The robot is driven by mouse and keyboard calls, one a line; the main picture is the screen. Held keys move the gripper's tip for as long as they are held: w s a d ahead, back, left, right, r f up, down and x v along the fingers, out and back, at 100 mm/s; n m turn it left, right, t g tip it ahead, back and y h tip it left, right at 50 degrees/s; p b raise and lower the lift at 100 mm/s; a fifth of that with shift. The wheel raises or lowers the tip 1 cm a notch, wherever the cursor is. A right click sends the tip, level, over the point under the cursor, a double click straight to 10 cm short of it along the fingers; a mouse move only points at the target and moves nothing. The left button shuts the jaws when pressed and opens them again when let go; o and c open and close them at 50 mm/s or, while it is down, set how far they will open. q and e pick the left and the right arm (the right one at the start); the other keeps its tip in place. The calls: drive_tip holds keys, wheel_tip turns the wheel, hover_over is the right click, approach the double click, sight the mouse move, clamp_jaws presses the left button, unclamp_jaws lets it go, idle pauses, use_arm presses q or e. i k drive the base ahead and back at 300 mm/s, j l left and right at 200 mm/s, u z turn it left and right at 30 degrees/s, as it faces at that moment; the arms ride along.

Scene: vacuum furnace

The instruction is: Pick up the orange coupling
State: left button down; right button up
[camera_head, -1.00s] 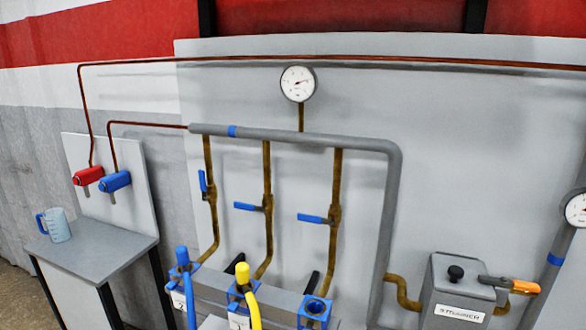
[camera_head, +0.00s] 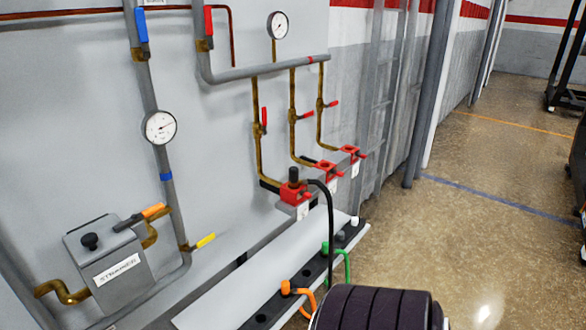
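The orange coupling (camera_head: 286,288) stands on a dark strip along the grey shelf, low in the middle of the head view. An orange hose (camera_head: 307,299) curves from it down to the right. A green coupling (camera_head: 325,248) with a green hose sits behind it on the same strip. Neither gripper shows in the head view. A dark ribbed cylindrical part (camera_head: 375,308) at the bottom edge, likely mine, covers the lower end of the orange hose.
A black coupling (camera_head: 293,176) with a black hose sits in a red-marked socket block behind. The grey shelf (camera_head: 225,293) runs along the wall below pipes, gauges and the strainer box (camera_head: 107,262). The floor (camera_head: 490,250) to the right is open.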

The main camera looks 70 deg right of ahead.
sight(284, 291)
drive_tip(key=z, duration=2.05)
